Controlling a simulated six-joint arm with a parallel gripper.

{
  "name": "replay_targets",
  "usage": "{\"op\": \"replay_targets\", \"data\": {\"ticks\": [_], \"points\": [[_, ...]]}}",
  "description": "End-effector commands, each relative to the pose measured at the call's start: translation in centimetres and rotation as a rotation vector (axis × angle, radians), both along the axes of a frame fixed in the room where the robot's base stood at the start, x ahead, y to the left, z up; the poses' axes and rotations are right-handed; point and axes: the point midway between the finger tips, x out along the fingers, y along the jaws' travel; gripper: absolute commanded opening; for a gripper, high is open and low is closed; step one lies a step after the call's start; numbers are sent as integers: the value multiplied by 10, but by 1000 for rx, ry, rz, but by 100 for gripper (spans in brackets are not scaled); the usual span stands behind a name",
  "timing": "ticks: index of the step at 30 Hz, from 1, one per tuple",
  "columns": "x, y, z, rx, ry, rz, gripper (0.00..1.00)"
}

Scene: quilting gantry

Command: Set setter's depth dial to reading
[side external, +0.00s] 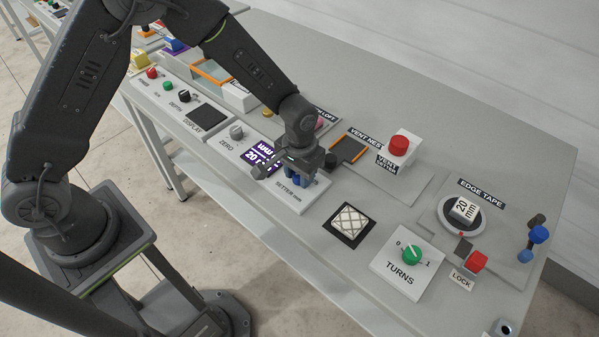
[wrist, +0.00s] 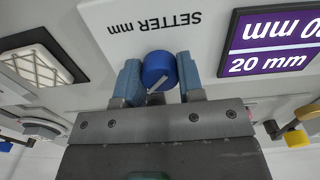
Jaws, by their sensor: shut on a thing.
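The setter's depth dial is a round blue knob (wrist: 158,68) with a pale pointer line, on a white panel marked "SETTER mm" (wrist: 112,28). In the wrist view my gripper (wrist: 160,80) has a blue finger on each side of the knob and is shut on it. The purple display also shows in the side view (side external: 259,155).
A quilted white square (side external: 349,222) on a black pad, a TURNS panel with a green knob (side external: 411,254) and a red LOCK knob (side external: 476,262) lie to the right. A red vent button (side external: 398,145) stands behind. A grey ZERO knob (side external: 236,131) is left of the display.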

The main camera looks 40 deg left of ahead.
Motion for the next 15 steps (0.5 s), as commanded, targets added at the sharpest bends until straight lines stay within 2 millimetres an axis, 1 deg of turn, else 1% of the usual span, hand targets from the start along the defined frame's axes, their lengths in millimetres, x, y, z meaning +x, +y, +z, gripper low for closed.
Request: {"op": "replay_targets", "data": {"ticks": [5, 15], "points": [[0, 0, 0, 0, 0, 84, 12], [0, 0, 0, 1, 0, 316, 12]]}}
